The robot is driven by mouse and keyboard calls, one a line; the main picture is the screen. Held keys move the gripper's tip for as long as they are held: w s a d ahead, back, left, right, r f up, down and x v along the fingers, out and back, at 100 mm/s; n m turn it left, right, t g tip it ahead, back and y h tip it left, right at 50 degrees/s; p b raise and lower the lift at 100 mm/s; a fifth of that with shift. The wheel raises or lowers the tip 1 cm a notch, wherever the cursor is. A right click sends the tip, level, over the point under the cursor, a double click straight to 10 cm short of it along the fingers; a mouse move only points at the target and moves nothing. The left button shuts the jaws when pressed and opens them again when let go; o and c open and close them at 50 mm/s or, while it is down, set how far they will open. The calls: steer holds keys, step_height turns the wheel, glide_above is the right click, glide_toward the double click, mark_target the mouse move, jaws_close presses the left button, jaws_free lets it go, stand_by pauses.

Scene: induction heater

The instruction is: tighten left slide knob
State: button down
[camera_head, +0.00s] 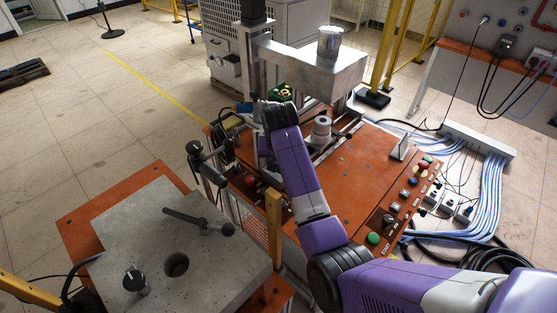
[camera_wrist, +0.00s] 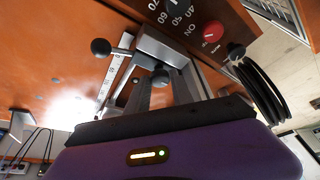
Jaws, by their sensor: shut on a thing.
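In the wrist view, my gripper (camera_wrist: 162,84) has its two grey fingers closed about a small black ball knob (camera_wrist: 160,77), which sits between them beside a metal slide block (camera_wrist: 160,48). I take this as the slide knob, but I cannot tell from the picture alone that it is the left one. A second black ball knob (camera_wrist: 100,47) stands out to the left on a rod, apart from the fingers. In the head view, my purple arm reaches to the left part of the orange machine table (camera_head: 365,165); its fingers and the held knob are hidden there.
A red knob (camera_wrist: 213,30) and a black dial (camera_wrist: 175,5) are close by. A metal post and box (camera_head: 320,65) rise behind my arm. A grey block (camera_head: 150,235) with a lever (camera_head: 195,220) stands at front left. Cables (camera_head: 480,200) lie on the floor at right.

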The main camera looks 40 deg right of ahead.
stand_by(0.4)
steer(key=c, duration=1.1)
jaws_free()
steer(key=b+v, duration=0.1)
steer(key=v, duration=0.7)
